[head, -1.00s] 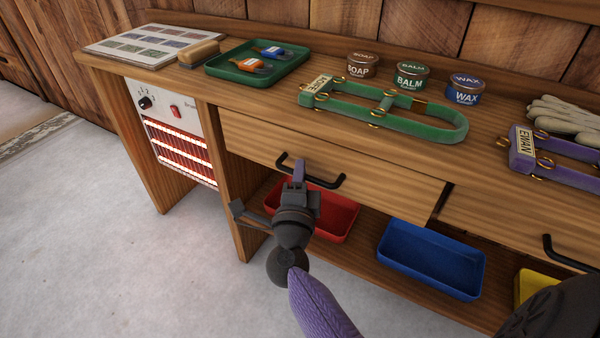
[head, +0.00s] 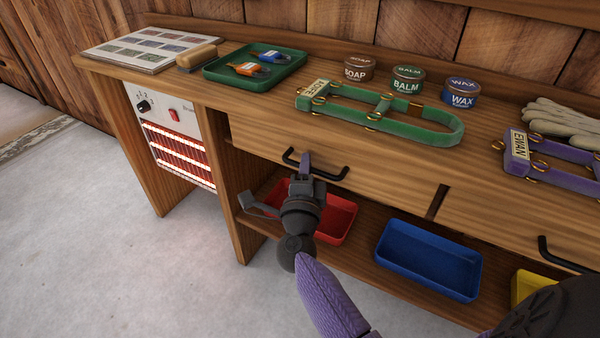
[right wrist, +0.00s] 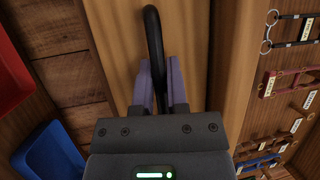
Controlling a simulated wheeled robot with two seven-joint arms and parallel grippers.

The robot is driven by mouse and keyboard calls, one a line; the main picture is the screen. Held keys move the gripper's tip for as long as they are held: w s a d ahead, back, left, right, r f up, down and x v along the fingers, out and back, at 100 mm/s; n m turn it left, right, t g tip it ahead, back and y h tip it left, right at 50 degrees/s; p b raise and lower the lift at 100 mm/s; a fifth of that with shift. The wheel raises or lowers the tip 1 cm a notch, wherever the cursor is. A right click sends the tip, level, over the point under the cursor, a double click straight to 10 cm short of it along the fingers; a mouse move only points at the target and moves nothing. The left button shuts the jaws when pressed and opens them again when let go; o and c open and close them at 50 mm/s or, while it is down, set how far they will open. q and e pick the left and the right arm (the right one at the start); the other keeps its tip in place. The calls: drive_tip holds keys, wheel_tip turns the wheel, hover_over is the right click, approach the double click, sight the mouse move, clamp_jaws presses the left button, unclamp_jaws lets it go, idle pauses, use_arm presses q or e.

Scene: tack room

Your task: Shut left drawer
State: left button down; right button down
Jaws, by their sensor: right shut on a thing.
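The left drawer (head: 375,170) is a wooden front under the desk top, with a black bar handle (head: 333,174). Its front now sits close under the desk edge; a dark gap shows at its right end, and I cannot tell if it is fully flush. My right gripper (head: 305,162) is shut on the handle, near its left part. In the right wrist view the black handle (right wrist: 153,35) runs between the two purple fingers (right wrist: 162,85). My left gripper is not in view.
The right drawer (head: 500,225) has its own handle (head: 568,255). Red (head: 340,222), blue (head: 428,262) and yellow (head: 525,285) trays stand on the lower shelf. A heater (head: 175,140) is at left. A green halter (head: 400,125), tins and a green tray (head: 215,72) are on top.

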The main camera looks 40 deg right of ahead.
drive_tip(key=shift+d, duration=0.1)
drive_tip(key=c, duration=0.6)
unclamp_jaws()
drive_tip(key=shift+d, duration=0.1)
drive_tip(key=shift+c, duration=0.2)
drive_tip(key=p+v, duration=0.3)
drive_tip(key=v, duration=0.7)
